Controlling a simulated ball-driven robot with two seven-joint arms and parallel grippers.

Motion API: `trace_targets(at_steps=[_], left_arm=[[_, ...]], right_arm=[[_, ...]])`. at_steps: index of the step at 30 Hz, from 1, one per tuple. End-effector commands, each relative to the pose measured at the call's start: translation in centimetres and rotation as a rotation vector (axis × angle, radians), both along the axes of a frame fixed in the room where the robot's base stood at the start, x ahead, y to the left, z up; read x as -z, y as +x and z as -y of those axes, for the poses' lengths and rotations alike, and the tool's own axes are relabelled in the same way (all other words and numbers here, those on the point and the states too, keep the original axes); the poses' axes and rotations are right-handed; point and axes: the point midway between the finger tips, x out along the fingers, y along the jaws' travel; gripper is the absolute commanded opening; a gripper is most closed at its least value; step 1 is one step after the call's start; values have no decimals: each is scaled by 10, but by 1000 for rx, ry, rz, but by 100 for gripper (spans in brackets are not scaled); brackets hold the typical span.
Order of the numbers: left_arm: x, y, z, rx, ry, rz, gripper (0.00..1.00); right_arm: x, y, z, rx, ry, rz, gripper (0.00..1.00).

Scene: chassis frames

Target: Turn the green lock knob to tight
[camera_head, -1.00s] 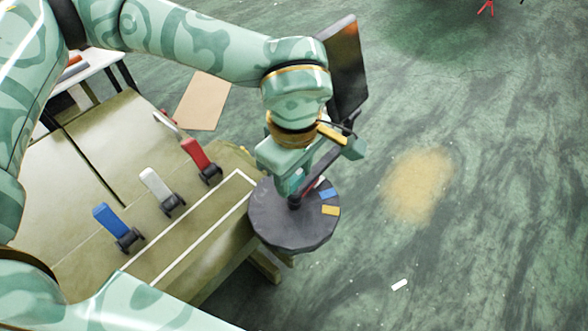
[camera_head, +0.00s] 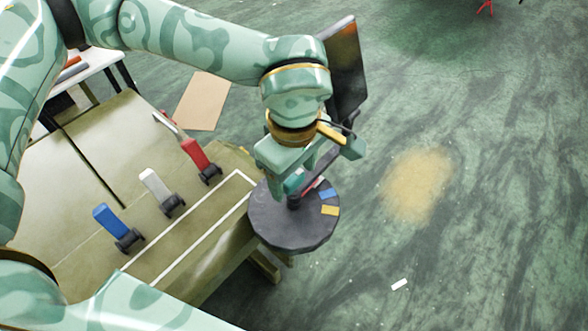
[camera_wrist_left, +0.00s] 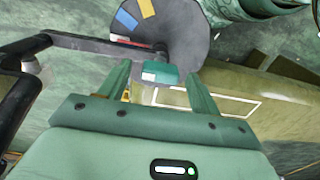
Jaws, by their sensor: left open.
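The green lock knob (camera_wrist_left: 160,73), a small teal block with a pale patch, sits by the dark arm's joint at the round dark disc (camera_wrist_left: 185,35). In the head view a bit of the knob (camera_head: 294,183) shows below my left gripper. The disc (camera_head: 290,228) carries blue (camera_head: 328,194), yellow (camera_head: 329,210) and red marks. My left gripper (camera_head: 294,172) is open. In the wrist view its fingers (camera_wrist_left: 157,75) stand apart on either side of the knob, with gaps visible. My right gripper is not in view.
A dark screen (camera_head: 346,75) on a jointed arm stands close beside my left wrist. Open floor lies to the right.

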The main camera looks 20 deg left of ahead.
Motion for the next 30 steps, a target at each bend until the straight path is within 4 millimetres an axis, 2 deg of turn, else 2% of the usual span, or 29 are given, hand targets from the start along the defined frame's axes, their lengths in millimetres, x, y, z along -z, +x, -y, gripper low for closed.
trace_targets(at_steps=[5, 12, 18, 24, 30], left_arm=[[-32, 1, 0, 0, -2, 8, 64], [-100, 1, 0, -2, -2, 10, 64], [-142, 1, 0, 0, -2, 7, 64], [-160, 1, 0, 0, -1, 3, 64], [-161, 1, 0, 0, -1, 2, 64]], right_arm=[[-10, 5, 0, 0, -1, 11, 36], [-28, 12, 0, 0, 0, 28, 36], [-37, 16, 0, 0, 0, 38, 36], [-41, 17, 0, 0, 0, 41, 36], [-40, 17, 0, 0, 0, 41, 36]])
